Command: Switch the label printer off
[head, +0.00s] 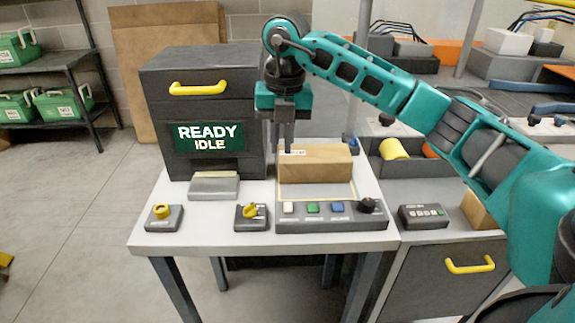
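The dark grey machine (160,105) stands at the back left of the white table. Its screen (208,137) reads READY IDLE, and I take it for the label printer. In front of it are a small box with a round yellow knob (160,211) and a small box with a yellow rotary switch (251,211); their labels are too small to read. A control strip (330,223) has white, green and blue buttons and a black knob (367,205). My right gripper (282,146) points down beside the printer, at the left end of a brown carton; its finger gap is unclear. My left gripper is out of view.
The brown carton (318,165) with a white label lies behind the control strip. A small keypad box (424,216) stands on the grey cabinet (450,275) at right. A shelf with green cases (64,106) stands at far left.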

